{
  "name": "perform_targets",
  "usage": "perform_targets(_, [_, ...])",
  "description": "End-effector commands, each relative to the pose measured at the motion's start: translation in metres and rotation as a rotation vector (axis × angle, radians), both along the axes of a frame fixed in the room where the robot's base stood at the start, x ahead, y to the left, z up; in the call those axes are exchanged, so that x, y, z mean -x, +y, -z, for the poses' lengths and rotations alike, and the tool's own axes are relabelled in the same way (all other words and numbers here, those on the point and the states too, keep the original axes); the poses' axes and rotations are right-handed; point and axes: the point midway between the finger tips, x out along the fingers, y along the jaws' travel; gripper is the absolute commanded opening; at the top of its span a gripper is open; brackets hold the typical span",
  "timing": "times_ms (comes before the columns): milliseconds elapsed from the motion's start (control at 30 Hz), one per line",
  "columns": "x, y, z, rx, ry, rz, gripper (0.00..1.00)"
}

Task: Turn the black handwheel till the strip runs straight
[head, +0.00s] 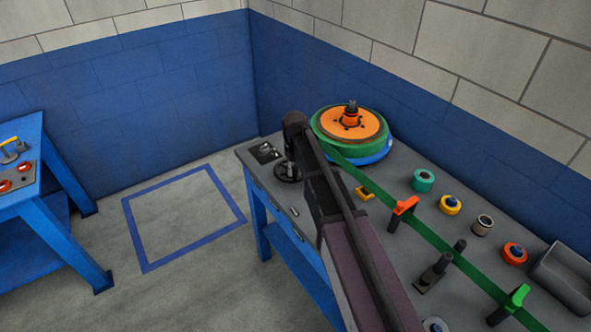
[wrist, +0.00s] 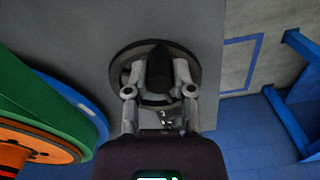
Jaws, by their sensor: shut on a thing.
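The black handwheel (head: 289,172) stands at the left end of the grey bench top. In the wrist view the handwheel (wrist: 120,62) lies under my gripper (wrist: 158,75), whose two fingers are closed on the dark knob in front of the wheel. In the head view my arm hides most of the gripper. The green strip (head: 451,257) runs from the green roll (head: 320,133) diagonally toward the lower right. It passes an orange guide (head: 404,205) and a green guide (head: 517,298). Part of the strip near the roll is behind my arm.
The orange-topped roll rests on a blue disc (head: 376,157). Several small rolls, including a teal one (head: 424,180), and a grey bin (head: 563,279) stand along the bench's wall side. A blue table (head: 40,190) stands at left. The floor between is clear, with a blue taped outline (head: 186,262).

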Motion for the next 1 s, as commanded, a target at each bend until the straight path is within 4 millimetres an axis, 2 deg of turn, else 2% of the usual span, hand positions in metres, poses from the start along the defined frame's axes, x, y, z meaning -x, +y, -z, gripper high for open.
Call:
perform_targets(33, [0.001,0.0007,0.0003,-0.001,0.002,-0.002,0.38])
perform_targets(133, [0.0009,0.0004,0.0003,-0.001,0.002,-0.002,0.67])
perform_targets(667, [-0.0002,-0.0013,0.0001,0.001,0.0,-0.015,0.67])
perform_targets(1000, [-0.0027,-0.0083,0.0,0.001,0.0,-0.136,0.67])
